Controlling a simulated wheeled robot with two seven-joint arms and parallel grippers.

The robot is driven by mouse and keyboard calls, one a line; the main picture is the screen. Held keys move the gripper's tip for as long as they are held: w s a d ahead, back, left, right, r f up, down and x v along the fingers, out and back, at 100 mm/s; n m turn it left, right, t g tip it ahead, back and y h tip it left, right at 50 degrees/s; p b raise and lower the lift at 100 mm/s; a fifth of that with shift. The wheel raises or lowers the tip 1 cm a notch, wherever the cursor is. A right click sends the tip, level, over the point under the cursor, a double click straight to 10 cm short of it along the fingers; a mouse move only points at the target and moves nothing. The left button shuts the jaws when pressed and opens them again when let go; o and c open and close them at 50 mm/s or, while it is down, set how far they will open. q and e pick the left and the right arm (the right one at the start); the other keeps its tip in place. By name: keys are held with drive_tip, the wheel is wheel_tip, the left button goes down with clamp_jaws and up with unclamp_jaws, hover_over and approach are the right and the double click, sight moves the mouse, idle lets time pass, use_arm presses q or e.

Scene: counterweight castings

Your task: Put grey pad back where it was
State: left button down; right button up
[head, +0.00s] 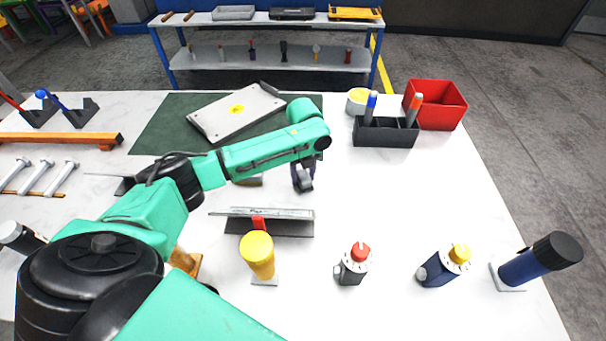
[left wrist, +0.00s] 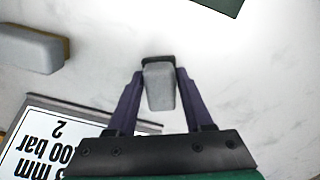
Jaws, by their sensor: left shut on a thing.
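My left gripper (head: 303,178) is shut on a grey pad (left wrist: 160,88), over the white table near its middle. In the left wrist view the pad sits between the two dark purple fingers (left wrist: 158,72). Whether the pad touches the table, I cannot tell. A second grey block (left wrist: 28,48) lies to the left in the left wrist view; in the head view a block (head: 248,181) shows partly behind my arm. My right gripper is not in view.
A printed plate (left wrist: 45,145) on a dark stand is close to my left gripper. A green mat (head: 160,135) with a grey casting (head: 215,118) lies behind. A black holder (head: 385,132) and red bin (head: 440,105) are at back right. Bare table lies right of the gripper.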

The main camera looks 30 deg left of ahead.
sight(304, 174)
use_arm(q)
drive_tip(key=shift+c, duration=1.5)
unclamp_jaws()
wheel_tip(304, 174, up, 12)
drive_tip(key=b, duration=0.1)
drive_tip(key=shift+d, duration=0.15)
drive_tip(key=shift+s, duration=0.1)
